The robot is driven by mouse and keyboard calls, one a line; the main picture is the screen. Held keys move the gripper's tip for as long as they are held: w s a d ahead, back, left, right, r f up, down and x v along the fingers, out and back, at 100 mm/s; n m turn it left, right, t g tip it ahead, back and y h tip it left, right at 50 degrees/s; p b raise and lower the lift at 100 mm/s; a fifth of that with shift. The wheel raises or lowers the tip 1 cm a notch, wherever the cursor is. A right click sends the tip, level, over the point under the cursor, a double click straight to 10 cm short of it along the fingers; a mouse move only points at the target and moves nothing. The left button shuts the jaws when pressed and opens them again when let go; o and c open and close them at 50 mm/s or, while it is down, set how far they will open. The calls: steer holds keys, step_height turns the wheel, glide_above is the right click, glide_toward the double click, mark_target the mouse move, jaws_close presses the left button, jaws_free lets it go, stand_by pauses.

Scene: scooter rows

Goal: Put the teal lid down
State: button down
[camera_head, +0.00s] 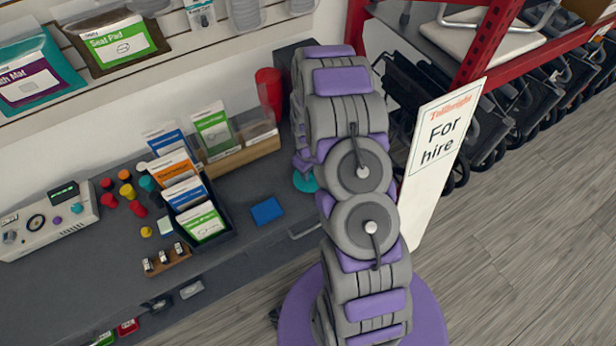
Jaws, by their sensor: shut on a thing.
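The teal lid (304,182) shows as a small teal disc just left of my arm, above the grey counter; my arm hides its right part. My gripper (303,161) is at the far end of my arm, pointing down, mostly hidden behind the grey and purple links. It is shut on the teal lid. Whether the lid touches the counter cannot be told.
The grey counter (85,292) holds a card rack (212,232), a blue pad (267,211), a red cup (268,90), several coloured knobs (127,191) and a control box (45,222). A "For hire" sign (440,140) stands right of my arm.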

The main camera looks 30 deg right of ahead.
steer(key=shift+w+d, duration=0.1)
steer(key=shift+w, duration=0.15)
steer(key=shift+f, duration=0.2)
steer(key=shift+f+b, duration=0.5)
steer(key=shift+f, duration=1.05)
steer(key=shift+f, duration=0.1)
steer(key=c, duration=0.9)
jaws_free()
